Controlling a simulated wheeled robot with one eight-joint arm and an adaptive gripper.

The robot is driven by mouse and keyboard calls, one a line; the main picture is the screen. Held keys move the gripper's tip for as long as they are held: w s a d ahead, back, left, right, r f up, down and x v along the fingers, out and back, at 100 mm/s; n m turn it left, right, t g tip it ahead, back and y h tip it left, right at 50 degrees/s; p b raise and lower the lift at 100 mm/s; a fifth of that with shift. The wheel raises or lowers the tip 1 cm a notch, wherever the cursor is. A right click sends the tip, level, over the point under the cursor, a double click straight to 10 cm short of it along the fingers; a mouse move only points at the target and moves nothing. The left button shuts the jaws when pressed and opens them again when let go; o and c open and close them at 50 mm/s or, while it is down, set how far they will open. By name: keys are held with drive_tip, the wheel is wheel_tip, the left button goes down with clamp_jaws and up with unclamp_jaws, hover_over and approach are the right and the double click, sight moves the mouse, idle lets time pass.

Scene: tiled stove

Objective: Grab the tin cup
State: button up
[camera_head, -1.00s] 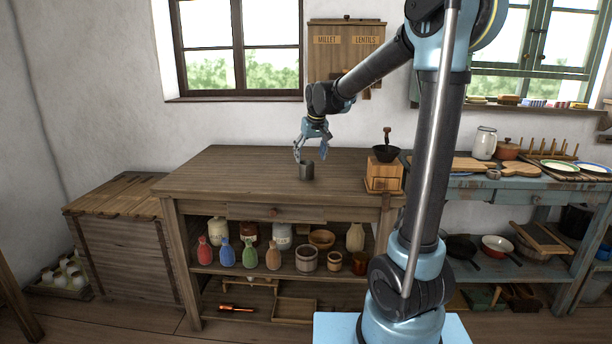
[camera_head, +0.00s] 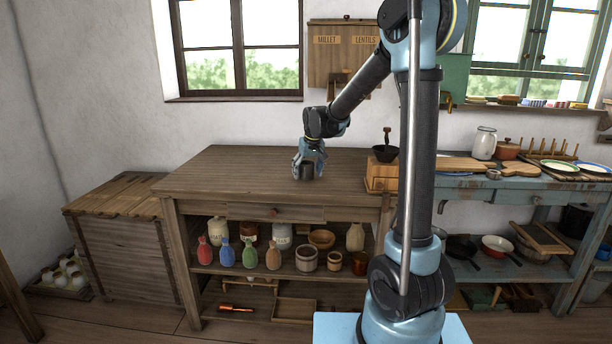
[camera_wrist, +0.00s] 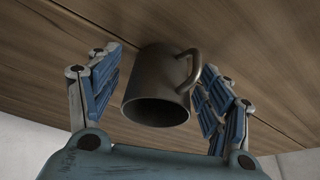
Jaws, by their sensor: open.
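The tin cup (camera_head: 307,171) is dark grey and stands on the wooden table (camera_head: 230,183). In the wrist view the tin cup (camera_wrist: 158,85) shows its open mouth toward the camera, with its handle at the upper right. My gripper (camera_head: 307,168) is down around the cup. In the wrist view my gripper (camera_wrist: 158,88) is open, with one blue-padded finger on each side of the cup. A gap shows between the left finger and the cup; the right finger is close by the handle, and I cannot tell if it touches.
A wooden grinder (camera_head: 382,170) with a dark bowl stands at the table's right end. A blue workbench (camera_head: 500,182) with boards, a jar (camera_head: 485,143) and plates is farther right. The left part of the tabletop is clear. Bottles and pots fill the shelf below.

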drive_tip(key=c, duration=1.2)
drive_tip(key=shift+o, duration=0.2)
